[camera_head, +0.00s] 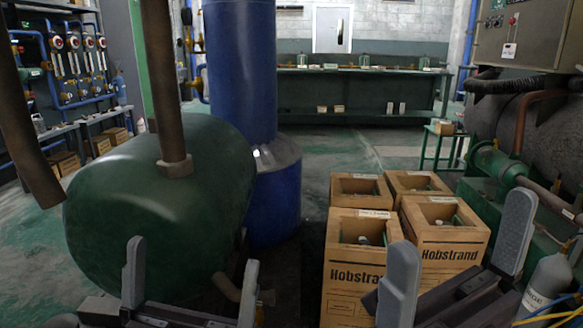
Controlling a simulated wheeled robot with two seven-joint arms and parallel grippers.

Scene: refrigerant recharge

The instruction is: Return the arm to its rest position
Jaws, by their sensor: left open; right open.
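My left gripper (192,253) is at the bottom left of the head view. Its two grey fingers stand upright and wide apart with nothing between them. It is in front of the lower part of a green tank (150,215). My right gripper (461,221) is at the bottom right, its fingers also wide apart and empty. It appears in front of the cardboard boxes, and its left finger covers part of the front box (350,285). I cannot tell how far the fingers are from the boxes. Most of both arms is out of view.
A blue column (240,70) stands behind the green tank. Open cardboard boxes (445,245) marked Hobstrand stand at centre right. A grey cylinder (547,284) and green machinery (495,165) are at the right. The floor (335,150) behind the boxes is clear up to a dark green bench (350,95).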

